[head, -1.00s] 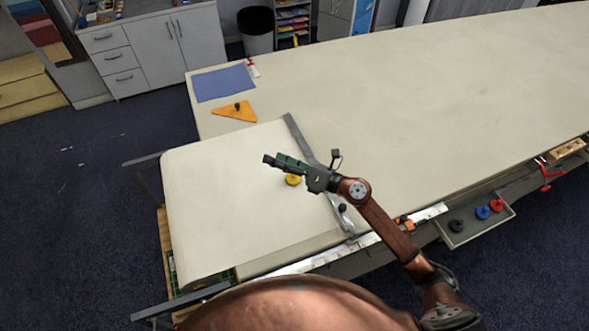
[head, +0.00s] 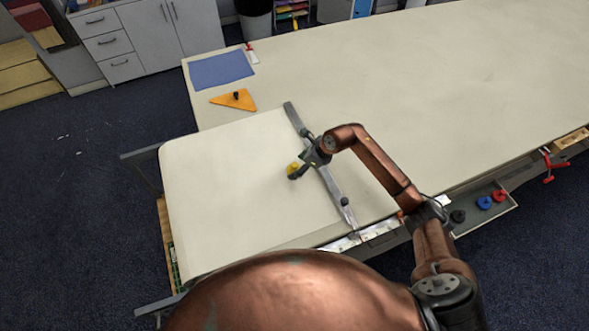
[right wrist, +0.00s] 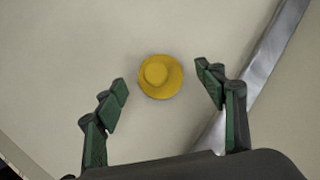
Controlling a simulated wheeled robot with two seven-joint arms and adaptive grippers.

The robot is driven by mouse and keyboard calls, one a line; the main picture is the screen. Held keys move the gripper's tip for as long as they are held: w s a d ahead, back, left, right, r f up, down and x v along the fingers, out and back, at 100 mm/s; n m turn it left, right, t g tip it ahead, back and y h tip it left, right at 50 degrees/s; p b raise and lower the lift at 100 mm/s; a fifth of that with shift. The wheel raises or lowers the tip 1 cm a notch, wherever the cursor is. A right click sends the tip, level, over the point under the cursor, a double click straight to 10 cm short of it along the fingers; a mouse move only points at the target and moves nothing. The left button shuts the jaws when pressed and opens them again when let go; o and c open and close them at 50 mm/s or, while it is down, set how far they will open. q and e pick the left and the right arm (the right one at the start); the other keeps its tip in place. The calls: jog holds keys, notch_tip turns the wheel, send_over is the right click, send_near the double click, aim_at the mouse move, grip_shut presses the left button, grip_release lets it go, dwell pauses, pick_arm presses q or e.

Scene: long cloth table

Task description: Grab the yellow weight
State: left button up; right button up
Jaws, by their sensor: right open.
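The yellow weight (head: 292,168) is a round disc with a knob on top, sitting on the cream cloth of the table's near left part. In the right wrist view the yellow weight (right wrist: 160,76) lies between and slightly beyond my open fingers. My right gripper (head: 296,173) is right beside it and partly covers it in the head view. In the right wrist view the right gripper (right wrist: 164,88) has its green fingertips wide apart, one on each side, with nothing between them touching. My left gripper is not in view.
A metal straightedge (head: 320,165) with a dark knob runs just right of the weight. An orange triangle (head: 233,99) and a blue sheet (head: 221,70) lie farther back. A tray at the right edge holds black, blue and red weights (head: 484,202). Cloth left of the weight is clear.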

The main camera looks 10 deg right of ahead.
jog(key=shift+x, duration=1.3)
jog(key=shift+c, duration=0.4)
jog(key=shift+a+r, duration=0.1)
jog(key=c, duration=1.6)
